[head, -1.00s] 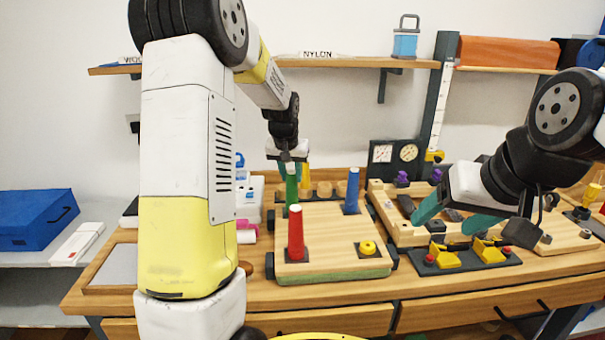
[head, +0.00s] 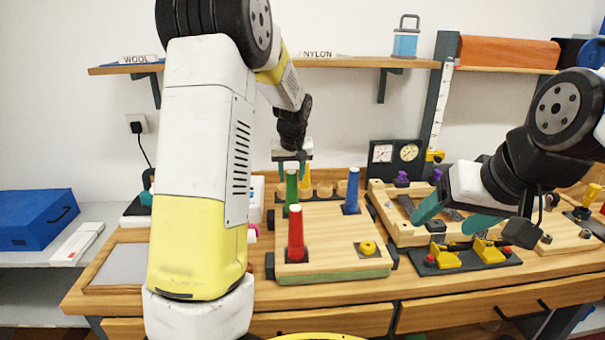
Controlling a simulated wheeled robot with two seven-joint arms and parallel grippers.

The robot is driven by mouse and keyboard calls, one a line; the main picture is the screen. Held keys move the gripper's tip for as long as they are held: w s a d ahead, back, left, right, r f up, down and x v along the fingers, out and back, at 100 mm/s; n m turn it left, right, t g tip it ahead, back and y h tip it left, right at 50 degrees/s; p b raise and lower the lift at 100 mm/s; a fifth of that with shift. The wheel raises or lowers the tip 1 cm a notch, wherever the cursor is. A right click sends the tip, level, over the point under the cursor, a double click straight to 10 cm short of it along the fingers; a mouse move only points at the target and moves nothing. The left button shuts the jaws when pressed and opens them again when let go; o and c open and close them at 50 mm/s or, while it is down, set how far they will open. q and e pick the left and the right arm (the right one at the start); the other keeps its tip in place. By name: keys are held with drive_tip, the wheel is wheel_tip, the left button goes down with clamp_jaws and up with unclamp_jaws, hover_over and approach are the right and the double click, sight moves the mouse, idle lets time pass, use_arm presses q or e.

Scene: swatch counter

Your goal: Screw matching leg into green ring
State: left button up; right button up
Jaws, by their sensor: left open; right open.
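A green leg (head: 292,187) stands upright at the back left of the wooden board (head: 325,235). Its base is partly hidden behind the red leg (head: 295,238), and I cannot make out a green ring. A blue leg (head: 352,191) stands at the back right, and a yellow ring (head: 367,247) sits empty at the front right. A yellow leg (head: 306,178) shows just behind the green leg. My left gripper (head: 294,171) is open, pointing down, its fingers around the green leg's top in the picture; contact is unclear. My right gripper (head: 453,216) is open and empty, right of the board.
My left arm covers the bench's left part. A grey pad (head: 115,266) lies at far left.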

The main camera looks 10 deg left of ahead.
use_arm(q)
drive_tip(key=n+y, duration=0.1)
drive_tip(key=n, duration=0.1)
drive_tip(key=n+g, duration=0.1)
drive_tip(key=n, duration=0.2)
drive_tip(key=shift+d+y, duration=0.1)
drive_tip(key=shift+y, duration=0.3)
drive_tip(key=n+g, duration=0.1)
drive_tip(key=n, duration=0.2)
drive_tip(key=n+g+y, duration=0.1)
drive_tip(key=n, duration=0.2)
drive_tip(key=shift+c, duration=0.2)
